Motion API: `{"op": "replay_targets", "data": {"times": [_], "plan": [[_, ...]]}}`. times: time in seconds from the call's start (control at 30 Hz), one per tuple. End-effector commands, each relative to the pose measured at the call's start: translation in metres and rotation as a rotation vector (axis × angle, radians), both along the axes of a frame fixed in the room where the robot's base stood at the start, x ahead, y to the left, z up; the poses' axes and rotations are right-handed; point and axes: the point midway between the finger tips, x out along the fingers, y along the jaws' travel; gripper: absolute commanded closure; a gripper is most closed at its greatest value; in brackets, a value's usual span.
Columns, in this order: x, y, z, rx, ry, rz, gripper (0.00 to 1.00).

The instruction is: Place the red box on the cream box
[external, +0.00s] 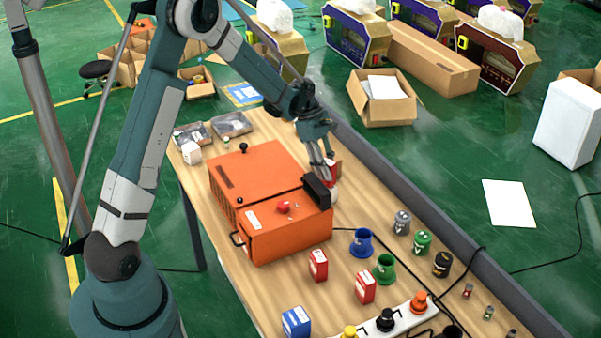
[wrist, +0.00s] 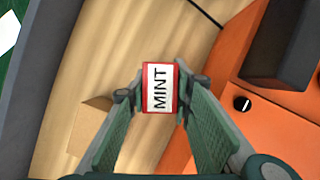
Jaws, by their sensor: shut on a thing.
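My gripper (wrist: 158,90) is shut on a red box (wrist: 160,88) with a white label reading MINT. In the external view, the red box (external: 334,166) shows partly behind my fingers, beside the orange machine. In the wrist view, a plain tan-cream box (wrist: 84,132) lies left of and below the held box, near the dark rail, partly hidden by my left finger. The held box is apart from it in the picture; its height above the table is hard to tell. I cannot pick out the cream box in the external view, where my arm covers that area.
The orange machine (external: 262,190) stands close beside my gripper. A dark rail (external: 400,188) runs along the table's other edge. Two more red boxes (external: 318,265) (external: 365,287), a blue box (external: 296,322) and several coloured cups stand towards the front.

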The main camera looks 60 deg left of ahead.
Motion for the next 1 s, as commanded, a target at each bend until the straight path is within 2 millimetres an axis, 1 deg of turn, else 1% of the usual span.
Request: {"op": "replay_targets", "data": {"times": [0.13, 0.43, 0.6, 0.63, 0.7, 0.73, 1.0], "plan": [[-0.0001, -0.0001, -0.0078, 0.000, 0.000, 0.000, 0.91], [-0.0001, -0.0001, -0.0084, 0.000, 0.000, 0.000, 0.91], [-0.0002, -0.0001, -0.0126, 0.000, 0.000, 0.000, 0.91], [-0.0001, -0.0001, -0.0117, 0.000, 0.000, 0.000, 0.73], [-0.0002, -0.0002, -0.0112, 0.000, 0.000, 0.000, 0.64], [-0.0002, -0.0001, -0.0111, 0.000, 0.000, 0.000, 0.62], [-0.0002, -0.0001, -0.0110, 0.000, 0.000, 0.000, 0.62]]}}
